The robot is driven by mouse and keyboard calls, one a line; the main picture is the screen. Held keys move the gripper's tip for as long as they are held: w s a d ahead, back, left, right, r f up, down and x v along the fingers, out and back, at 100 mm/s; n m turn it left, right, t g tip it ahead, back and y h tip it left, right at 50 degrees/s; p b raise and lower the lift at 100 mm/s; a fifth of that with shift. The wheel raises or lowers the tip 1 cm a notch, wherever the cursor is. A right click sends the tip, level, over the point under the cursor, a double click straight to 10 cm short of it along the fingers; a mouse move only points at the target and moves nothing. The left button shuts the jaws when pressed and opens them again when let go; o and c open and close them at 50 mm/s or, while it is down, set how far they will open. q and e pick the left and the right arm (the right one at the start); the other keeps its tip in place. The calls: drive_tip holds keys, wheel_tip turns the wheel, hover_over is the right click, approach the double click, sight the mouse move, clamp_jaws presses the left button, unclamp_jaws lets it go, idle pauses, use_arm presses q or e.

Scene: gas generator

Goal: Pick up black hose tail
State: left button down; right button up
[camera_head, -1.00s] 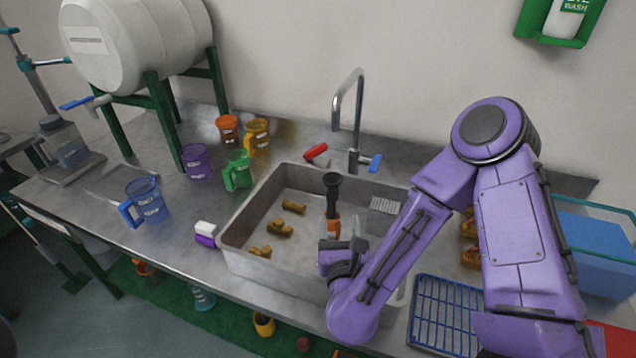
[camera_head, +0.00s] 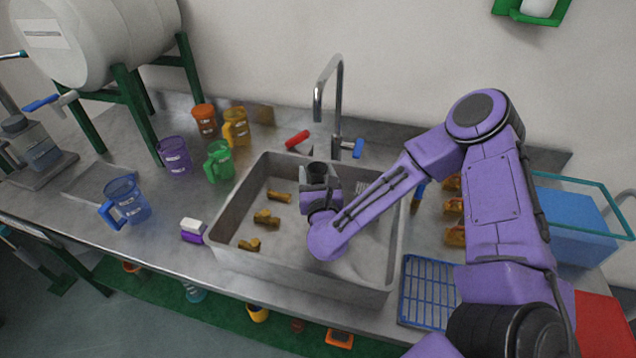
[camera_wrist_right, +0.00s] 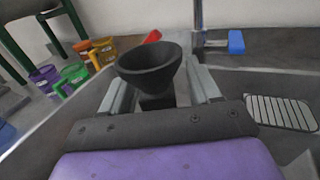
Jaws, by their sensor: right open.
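The black hose tail (camera_head: 317,167), with a wide funnel-like mouth, stands upright in the sink (camera_head: 226,232) below the tap. Its lower part is hidden by my right gripper in the head view. In the right wrist view the hose tail (camera_wrist_right: 150,66) sits between the two grey fingers, mouth up. My right gripper (camera_head: 319,188) is open, with one finger on each side of the hose tail. I cannot tell whether either finger touches it. My left gripper is not in view.
Several brass fittings (camera_head: 267,217) lie on the sink floor to the left. The tap (camera_head: 337,105) with red and blue handles rises close behind the gripper. Coloured jugs (camera_head: 221,160) stand left of the sink; a blue rack (camera_head: 428,290) lies to the right.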

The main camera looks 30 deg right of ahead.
drive_tip(key=shift+a, duration=0.1)
drive_tip(key=c, duration=1)
drive_tip(key=shift+c, duration=0.5)
drive_tip(key=shift+r, duration=0.1)
